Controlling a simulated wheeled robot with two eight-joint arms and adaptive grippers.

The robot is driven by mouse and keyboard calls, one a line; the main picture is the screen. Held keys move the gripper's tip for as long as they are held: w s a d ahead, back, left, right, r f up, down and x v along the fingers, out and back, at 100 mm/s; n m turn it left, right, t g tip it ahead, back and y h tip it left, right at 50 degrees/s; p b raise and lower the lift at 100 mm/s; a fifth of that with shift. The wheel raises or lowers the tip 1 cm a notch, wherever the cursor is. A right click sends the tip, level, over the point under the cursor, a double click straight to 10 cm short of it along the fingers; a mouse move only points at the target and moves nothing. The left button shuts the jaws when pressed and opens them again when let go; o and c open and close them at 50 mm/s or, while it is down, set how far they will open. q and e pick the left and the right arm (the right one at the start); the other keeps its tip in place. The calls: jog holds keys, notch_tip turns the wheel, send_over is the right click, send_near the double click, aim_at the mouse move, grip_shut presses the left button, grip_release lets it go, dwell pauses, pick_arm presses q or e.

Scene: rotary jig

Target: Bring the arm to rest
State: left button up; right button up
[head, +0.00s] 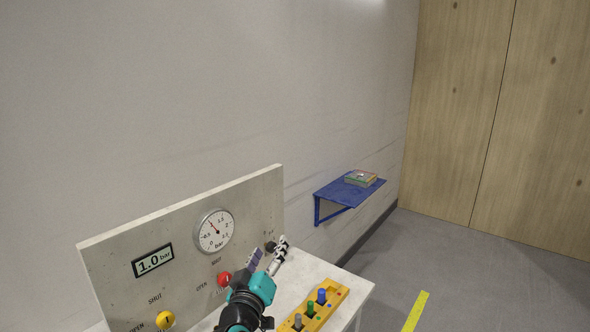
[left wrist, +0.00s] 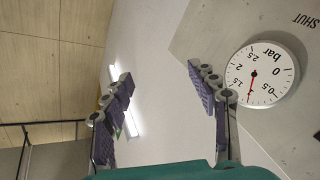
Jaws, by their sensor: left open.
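My left gripper (head: 267,254) is open in front of the right part of the upright panel (head: 120,238), by a small dark fitting (head: 270,246). In the left wrist view its two padded fingers (left wrist: 160,78) stand wide apart with nothing between them. The panel carries a round bar gauge (head: 214,231), also seen in the left wrist view (left wrist: 263,76), and a display (head: 154,260) reading 1.0 bar. A red knob (head: 224,278) and a yellow knob (head: 166,320) sit lower on it. The red knob is just left of my gripper; contact cannot be told. My right gripper is out of view.
A yellow holder (head: 334,301) with grey, green and blue pegs stands on the pale bench (head: 309,270), right of my gripper. A blue wall shelf (head: 337,192) bears a small box or book (head: 360,178). Floor with a yellow stripe (head: 415,312) lies open at right.

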pick_arm(q)
jog(key=s+a+f+m+g+y, duration=0.1)
jog(key=s+a+f+g, duration=0.4)
jog(key=s+f, duration=0.6)
jog(key=s+a+f+m+g+y, duration=0.2)
jog(key=s+a+f+g, duration=0.4)
jog(key=s+f, duration=0.4)
jog(key=s+m, duration=0.1)
jog(key=s, duration=0.2)
jog(key=shift+s+a+f+m+y, duration=0.3)
jog(key=shift+s+a+f+m, duration=0.05)
jog(key=shift+s+a+m, duration=0.05)
